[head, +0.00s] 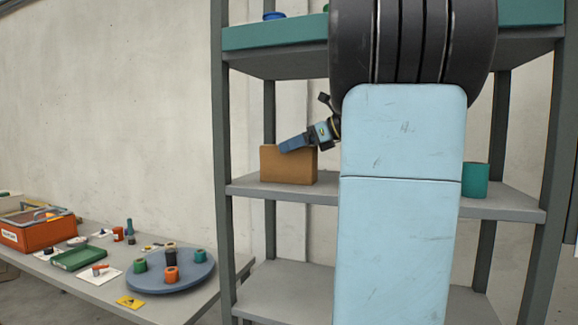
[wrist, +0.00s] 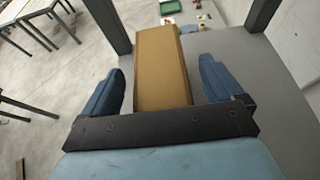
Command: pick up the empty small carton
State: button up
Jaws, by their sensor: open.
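The small carton (head: 285,165) is a plain brown box standing on the middle shelf, at its left end. In the head view my gripper (head: 292,144) is at the carton's top right, with a blue finger overlapping its upper edge. In the wrist view the carton (wrist: 162,68) lies between the two blue fingers of my gripper (wrist: 162,85). The fingers are open, with a gap visible on each side of the carton. The carton's near lower part is hidden by the gripper's dark crossbar. I cannot see whether it is empty.
The grey middle shelf (head: 505,203) also holds a green cup (head: 474,180) to the right. Shelf posts (head: 222,160) stand close to the carton, and a teal-edged shelf (head: 270,35) is above. A table with a round blue tray (head: 150,283) is at lower left.

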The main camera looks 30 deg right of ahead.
jog(key=shift+w+a+f, duration=0.15)
jog(key=shift+w+a, duration=0.1)
jog(key=c, duration=1.7)
